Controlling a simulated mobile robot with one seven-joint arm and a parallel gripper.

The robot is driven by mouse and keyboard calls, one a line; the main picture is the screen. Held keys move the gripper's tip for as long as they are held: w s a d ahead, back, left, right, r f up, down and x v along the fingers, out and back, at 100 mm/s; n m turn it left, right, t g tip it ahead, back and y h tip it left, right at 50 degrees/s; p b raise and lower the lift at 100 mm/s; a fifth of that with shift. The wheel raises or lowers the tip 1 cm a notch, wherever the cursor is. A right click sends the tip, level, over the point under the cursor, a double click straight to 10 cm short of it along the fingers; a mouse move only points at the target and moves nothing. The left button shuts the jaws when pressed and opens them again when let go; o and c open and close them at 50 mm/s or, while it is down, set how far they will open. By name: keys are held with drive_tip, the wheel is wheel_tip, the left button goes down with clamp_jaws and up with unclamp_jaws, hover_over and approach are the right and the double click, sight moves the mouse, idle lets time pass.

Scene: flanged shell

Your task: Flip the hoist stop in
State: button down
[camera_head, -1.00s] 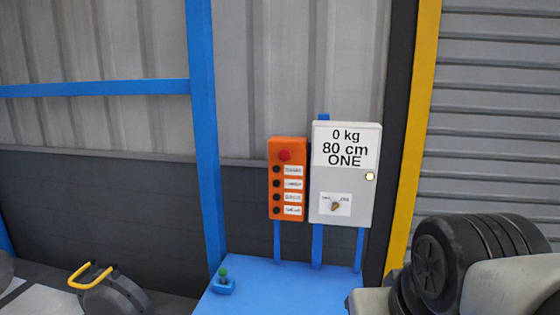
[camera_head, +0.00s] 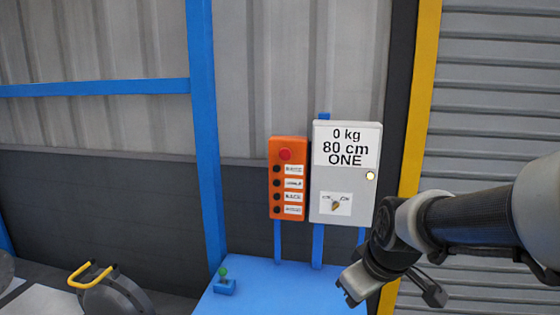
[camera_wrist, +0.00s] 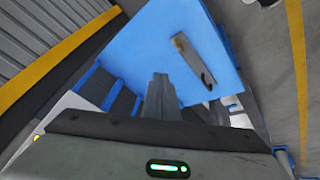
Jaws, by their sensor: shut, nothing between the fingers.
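No part in view is labelled readably as the hoist stop. An orange control box (camera_head: 275,212) carries a red round button (camera_head: 285,155) and several dark buttons with labels too small to read. My gripper (camera_head: 347,290) is shut and empty, over the table's right front side. Its closed fingers (camera_wrist: 161,88) point toward the blue surface, left of the bar.
A grey box (camera_head: 365,195) reads "0 kg 80 cm ONE" and has a small rotary knob (camera_head: 336,205) and a lit lamp (camera_head: 370,176). A blue post (camera_head: 205,130) stands at left. A dark object with a yellow handle (camera_head: 90,273) sits at lower left.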

drive_tip(key=w+d+f+n+h, duration=0.3)
drive_tip(key=w+f+n, duration=0.35)
drive_tip(key=w, duration=0.45)
drive_tip(key=w+r+n+t+h, duration=0.3)
drive_tip(key=w+r+n+t, duration=0.1)
drive_tip(key=w+n, duration=0.35)
drive_tip(key=w+a+r+n+t+y, duration=0.1)
drive_tip(key=w+a+r+n+t, duration=0.2)
drive_tip(key=a+r+n, duration=0.3)
drive_tip(key=w+a+r+n+t+b, duration=0.1)
drive_tip(key=w+a+r+n+t, duration=0.3)
drive_tip(key=a+r+n, duration=0.3)
drive_tip(key=a+r+t, duration=0.1)
drive_tip(key=a+r, duration=0.4)
drive_tip(key=a, duration=0.1)
drive_tip(key=shift+a+r+y, duration=0.15)
drive_tip(key=shift+a+y, duration=0.25)
drive_tip(key=p, duration=0.3)
approach(284, 155)
drive_tip(key=w, duration=0.2)
drive_tip(key=w+d, duration=0.1)
drive_tip(key=w, duration=0.2)
drive_tip(key=shift+w, duration=0.1)
drive_tip(key=shift+w+d+f, duration=0.15)
drive_tip(key=shift+w+f, duration=0.05)
drive_tip(key=shift+w, duration=0.4)
